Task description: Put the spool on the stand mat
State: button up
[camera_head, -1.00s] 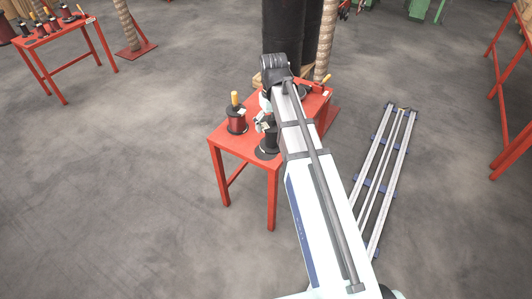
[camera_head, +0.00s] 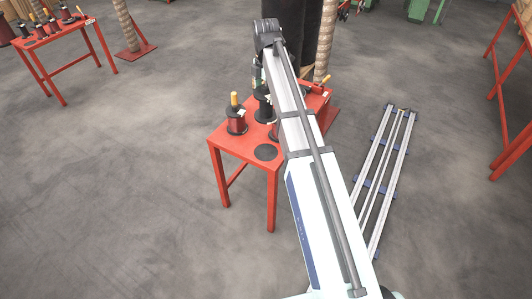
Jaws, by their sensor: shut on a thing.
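A dark spool (camera_head: 262,106) shows just left of my arm, raised above the red table. My gripper (camera_head: 258,84) is mostly hidden behind my arm, directly above this spool, and is shut on it. A round black mat (camera_head: 265,152) lies bare near the front right corner of the table; I cannot tell whether it is the stand mat. Part of another reddish spool (camera_head: 273,131) shows beside my arm.
The red table (camera_head: 231,147) has a clear front strip. Tall dark cylinders (camera_head: 297,35) and a rope-wrapped column (camera_head: 326,42) stand behind it. Metal rails (camera_head: 385,165) lie on the floor to the right. Another red table (camera_head: 60,38) with several spools stands at far left.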

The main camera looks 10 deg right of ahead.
aim_at(266, 111)
jog(key=n, duration=0.4)
jog(key=shift+n, duration=0.3)
jog(key=shift+f+n, duration=0.35)
jog(key=shift+n, duration=0.05)
notch_tip(266, 111, down, 19)
jog(key=p, duration=0.1)
jog(key=shift+f, duration=0.2)
jog(key=o, duration=0.8)
jog(key=shift+o, duration=0.2)
notch_tip(266, 111, up, 12)
jog(key=shift+r+b, duration=0.1)
jog(key=shift+b, duration=0.35)
